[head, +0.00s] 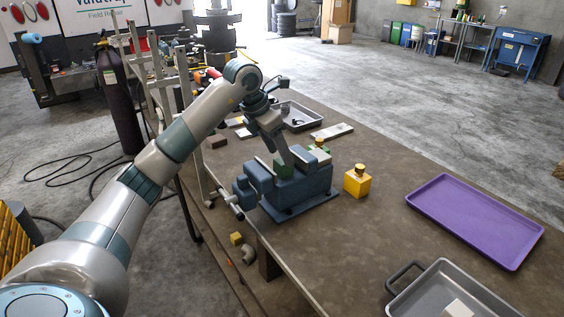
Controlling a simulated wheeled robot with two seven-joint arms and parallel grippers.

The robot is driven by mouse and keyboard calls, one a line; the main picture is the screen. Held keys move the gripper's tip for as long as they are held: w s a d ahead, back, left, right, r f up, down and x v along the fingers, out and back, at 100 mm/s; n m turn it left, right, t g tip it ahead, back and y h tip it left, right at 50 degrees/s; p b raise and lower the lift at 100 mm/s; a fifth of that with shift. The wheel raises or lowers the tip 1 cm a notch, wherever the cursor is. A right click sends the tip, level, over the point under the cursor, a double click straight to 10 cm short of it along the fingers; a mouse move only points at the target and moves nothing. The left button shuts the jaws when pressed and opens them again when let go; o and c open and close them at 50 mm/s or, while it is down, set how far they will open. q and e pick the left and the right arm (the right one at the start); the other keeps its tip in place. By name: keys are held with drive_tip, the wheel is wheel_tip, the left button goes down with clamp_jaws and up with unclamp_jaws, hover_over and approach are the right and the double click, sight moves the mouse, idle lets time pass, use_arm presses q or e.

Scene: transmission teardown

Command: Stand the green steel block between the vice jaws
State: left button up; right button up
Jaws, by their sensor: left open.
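The blue vice (312,192) is on the near left part of the brown workbench. The green steel block (284,171) sits in the gap between its pale-edged jaws, with only its upper part showing. My left gripper (285,158) reaches down from above, its fingers at the top of the block. It is open; whether a finger touches the block is too small to tell. The lower part of the block is hidden by the vice. My right gripper is out of view.
A yellow weight with a knob (357,182) stands just right of the vice. A purple tray (476,219) and a grey metal pan (446,275) lie on the right. A small grey tray (300,117) lies behind. The bench between vice and purple tray is mostly clear.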

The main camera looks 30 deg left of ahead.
use_arm(q)
drive_tip(key=b+v, duration=0.1)
drive_tip(key=v, duration=0.6)
drive_tip(key=shift+r+b, duration=0.2)
drive_tip(key=shift+b, duration=0.1)
drive_tip(key=shift+s+d+f, duration=0.1)
